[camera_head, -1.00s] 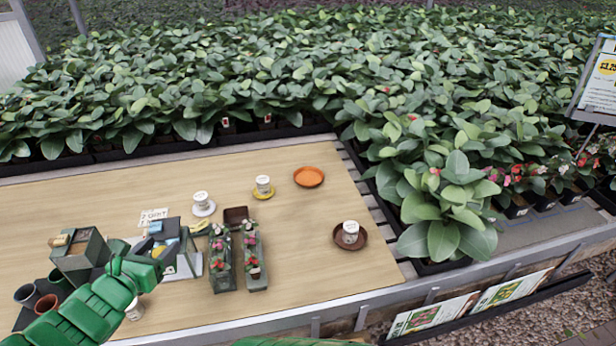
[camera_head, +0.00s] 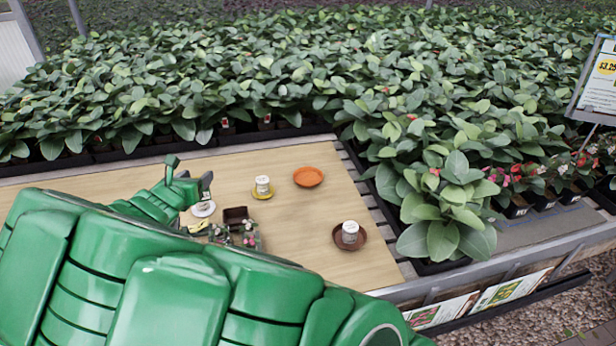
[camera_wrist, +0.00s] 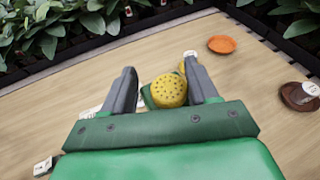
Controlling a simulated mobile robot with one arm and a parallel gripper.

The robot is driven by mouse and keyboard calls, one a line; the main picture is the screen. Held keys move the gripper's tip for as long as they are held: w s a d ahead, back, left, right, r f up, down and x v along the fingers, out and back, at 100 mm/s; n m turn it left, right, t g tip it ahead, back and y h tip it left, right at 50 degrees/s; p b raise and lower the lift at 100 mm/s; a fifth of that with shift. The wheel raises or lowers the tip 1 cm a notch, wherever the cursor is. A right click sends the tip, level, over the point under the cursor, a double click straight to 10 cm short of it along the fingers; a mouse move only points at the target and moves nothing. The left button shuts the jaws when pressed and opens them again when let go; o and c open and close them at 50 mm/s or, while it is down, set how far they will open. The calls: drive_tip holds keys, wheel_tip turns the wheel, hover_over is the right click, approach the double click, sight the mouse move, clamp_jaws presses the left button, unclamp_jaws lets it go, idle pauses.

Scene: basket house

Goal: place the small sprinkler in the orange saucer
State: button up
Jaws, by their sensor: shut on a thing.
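My gripper (camera_head: 192,187) is over the left part of the table, left of the yellow saucer. In the wrist view my gripper (camera_wrist: 160,69) is shut on the small sprinkler (camera_wrist: 170,90), whose round yellow face with small holes shows between the two grey fingers. The rest of the sprinkler is mostly hidden. In the head view I cannot make the sprinkler out. The orange saucer (camera_head: 308,176) lies empty near the table's back edge, right of my gripper. It also shows in the wrist view (camera_wrist: 222,44), ahead and to the right.
A white cup (camera_head: 262,184) stands on a yellow saucer between my gripper and the orange saucer. Another cup (camera_head: 350,231) stands on a brown saucer (camera_head: 339,242) at right. A brown tray (camera_head: 236,213) and flower planters stand nearer. Dense plants (camera_head: 250,90) border the back.

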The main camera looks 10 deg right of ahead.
drive_tip(key=w+d, duration=0.6)
drive_tip(key=d, duration=0.2)
drive_tip(key=w+d, duration=0.5)
drive_tip(key=d, duration=0.4)
drive_tip(key=w+d+f+g+h, duration=0.1)
drive_tip(key=d+f, duration=0.1)
drive_tip(key=d, duration=0.7)
drive_tip(key=w+d+f+h, duration=0.1)
drive_tip(key=d+f, duration=0.1)
drive_tip(key=d, duration=0.6)
drive_tip(key=shift+m, duration=0.3)
drive_tip(key=shift+w+d+f, duration=0.15)
drive_tip(key=shift+w+f, duration=2.1)
drive_tip(key=shift+f, duration=0.2)
drive_tip(key=shift+w+d+f, duration=0.2)
drive_tip(key=shift+w+f, duration=2.1)
drive_tip(key=shift+f, duration=0.2)
drive_tip(key=shift+w+d+f, duration=0.15)
drive_tip(key=shift+w+f, duration=2.1)
drive_tip(key=shift+f, duration=0.2)
drive_tip(key=shift+f, duration=0.1)
